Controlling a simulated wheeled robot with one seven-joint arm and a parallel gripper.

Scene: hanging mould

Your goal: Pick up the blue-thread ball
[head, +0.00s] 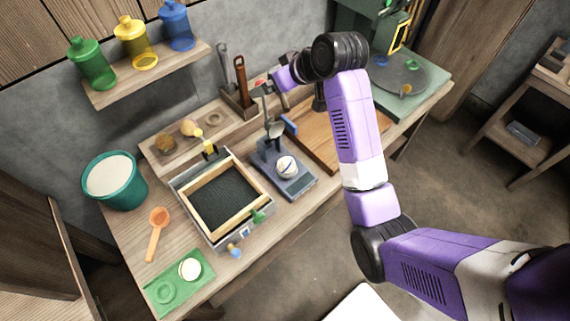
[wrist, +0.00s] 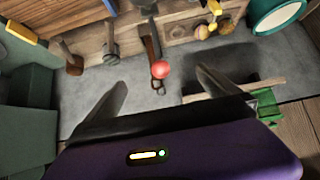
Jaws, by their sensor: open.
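A pale ball (head: 287,167) with a dark bluish band sits on the blue-grey stand (head: 297,185) near the middle of the bench in the head view. It is the likely blue-thread ball, but the thread is too small to be sure. My gripper (wrist: 161,79) is open, its two fingers spread wide in the wrist view with nothing between them. In the head view my gripper is up behind the stand, farther back than the ball and apart from it; its fingers are hard to make out there. I cannot make out the pale ball in the wrist view.
A wooden-framed box of dark sand (head: 235,228) lies left of the stand. Tan balls (head: 190,127) rest on a wooden rack behind it. A wooden board (head: 325,145) lies to the right. A red knob (wrist: 161,69) shows beyond my fingers. A teal bucket (head: 142,190) stands far left.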

